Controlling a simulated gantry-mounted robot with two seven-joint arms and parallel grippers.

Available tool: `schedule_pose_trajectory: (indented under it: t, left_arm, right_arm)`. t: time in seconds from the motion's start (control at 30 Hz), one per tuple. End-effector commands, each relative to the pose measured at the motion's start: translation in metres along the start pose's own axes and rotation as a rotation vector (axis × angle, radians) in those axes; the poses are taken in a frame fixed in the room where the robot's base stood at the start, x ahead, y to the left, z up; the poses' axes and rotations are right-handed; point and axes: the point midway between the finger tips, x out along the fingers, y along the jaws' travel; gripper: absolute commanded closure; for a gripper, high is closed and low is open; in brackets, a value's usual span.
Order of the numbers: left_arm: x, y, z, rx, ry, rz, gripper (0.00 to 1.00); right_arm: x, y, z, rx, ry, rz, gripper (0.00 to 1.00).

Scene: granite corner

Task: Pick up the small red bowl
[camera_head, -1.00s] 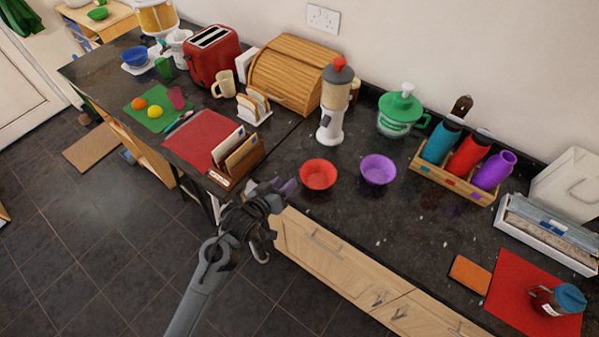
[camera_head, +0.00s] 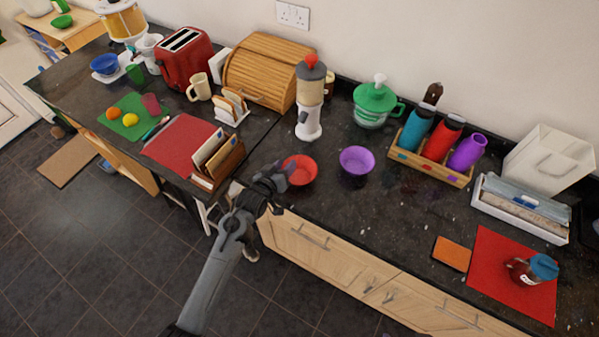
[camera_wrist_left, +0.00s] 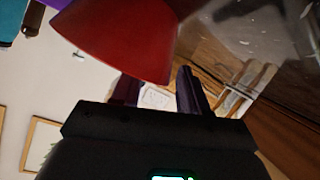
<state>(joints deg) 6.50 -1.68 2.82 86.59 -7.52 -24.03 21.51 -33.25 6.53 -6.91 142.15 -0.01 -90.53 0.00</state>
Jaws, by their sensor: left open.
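The small red bowl (camera_head: 302,170) stands upright on the dark granite counter, left of a purple bowl (camera_head: 357,161). My left gripper (camera_head: 282,172) is at the bowl's left side in the head view, and its fingers overlap the near-left rim there. In the left wrist view the red bowl (camera_wrist_left: 120,38) fills the top, very close to the fingers. The open left gripper (camera_wrist_left: 158,92) shows a gap between its two dark fingers. I cannot tell whether a finger touches the bowl. My right gripper is not in view.
A letter rack (camera_head: 217,160) stands just left of my left gripper. A grey and white grinder (camera_head: 310,98) stands behind the red bowl. A wooden bottle holder (camera_head: 430,167) is farther right. The counter in front of the purple bowl is clear.

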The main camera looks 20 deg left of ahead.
Motion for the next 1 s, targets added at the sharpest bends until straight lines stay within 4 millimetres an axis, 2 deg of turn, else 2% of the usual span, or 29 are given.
schedule_pose_trajectory:
  t: [0.17,0.43,0.7,0.73,1.0]
  left_arm:
    - [0.0112,0.0,0.0004,0.0,-0.001,0.0,0.56]
    - [0.0124,-0.0003,0.0009,0.0,-0.001,0.0,0.56]
    - [0.0123,-0.0004,0.0009,0.0,-0.001,-0.001,0.98]
    - [0.0122,-0.0004,0.0009,0.0,-0.001,-0.001,1.0]
    - [0.0122,-0.0001,-0.0001,-0.001,0.001,0.0,1.0]
  right_arm:
    - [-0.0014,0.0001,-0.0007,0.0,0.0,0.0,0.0]
    - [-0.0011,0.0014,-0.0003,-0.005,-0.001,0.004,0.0]
    - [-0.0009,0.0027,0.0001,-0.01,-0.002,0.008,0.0]
    - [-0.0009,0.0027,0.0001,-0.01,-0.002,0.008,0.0]
    - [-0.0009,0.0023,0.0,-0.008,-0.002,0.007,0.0]
